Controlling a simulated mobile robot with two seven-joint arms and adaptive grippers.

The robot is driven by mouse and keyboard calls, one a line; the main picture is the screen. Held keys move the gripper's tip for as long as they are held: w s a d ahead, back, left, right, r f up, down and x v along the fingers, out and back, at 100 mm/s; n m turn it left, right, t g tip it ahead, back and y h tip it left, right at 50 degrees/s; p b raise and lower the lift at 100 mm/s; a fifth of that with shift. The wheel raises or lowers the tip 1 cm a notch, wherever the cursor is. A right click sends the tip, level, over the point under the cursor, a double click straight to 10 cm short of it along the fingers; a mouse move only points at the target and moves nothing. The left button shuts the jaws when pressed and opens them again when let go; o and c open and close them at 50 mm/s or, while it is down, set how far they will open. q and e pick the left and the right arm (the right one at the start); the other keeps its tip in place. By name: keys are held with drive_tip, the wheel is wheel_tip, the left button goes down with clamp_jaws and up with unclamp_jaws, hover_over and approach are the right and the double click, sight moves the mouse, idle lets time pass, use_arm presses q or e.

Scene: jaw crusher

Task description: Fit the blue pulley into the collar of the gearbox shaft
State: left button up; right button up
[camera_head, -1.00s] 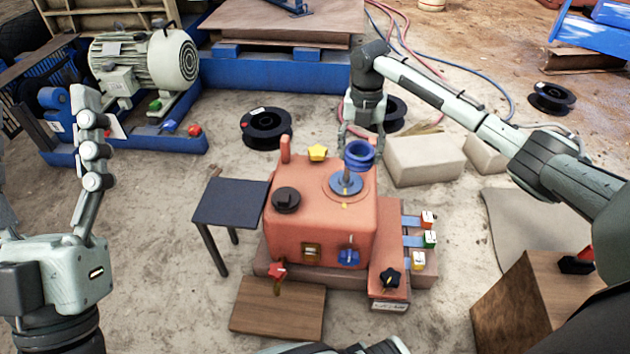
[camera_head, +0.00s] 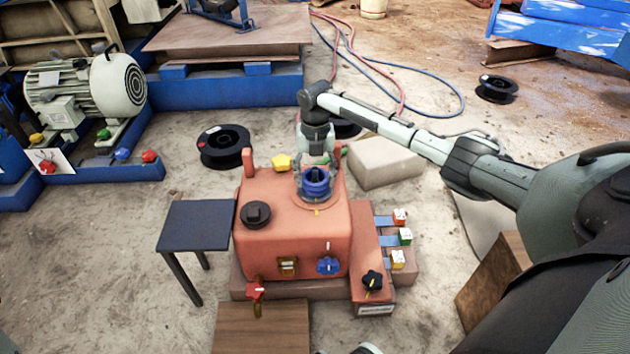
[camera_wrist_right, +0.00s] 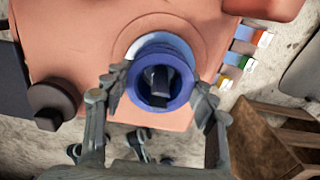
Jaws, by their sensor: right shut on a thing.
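The blue pulley (camera_head: 317,189) stands upright over the shaft on top of the orange gearbox (camera_head: 290,240). My right gripper (camera_head: 317,178) comes down from behind, shut on the pulley with fingers on either side. In the right wrist view, the pulley (camera_wrist_right: 161,104) lies between the fingertips of my right gripper (camera_wrist_right: 160,86). A dark shape shows inside its bore. A pale disc (camera_wrist_right: 148,39) on the gearbox top shows behind it. The pulley hides the collar, so I cannot tell how deep it sits. My left gripper is out of view.
A black cap (camera_head: 256,214) and a yellow star knob (camera_head: 283,162) are on the gearbox top. Coloured switches (camera_head: 404,236) stick out at its right. A dark small table (camera_head: 196,226) stands left. A concrete block (camera_head: 384,163) lies behind right, near my right arm.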

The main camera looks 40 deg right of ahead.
drive_tip(key=shift+w+f, duration=0.1)
drive_tip(key=shift+f, duration=0.15)
drive_tip(key=o, duration=1.5)
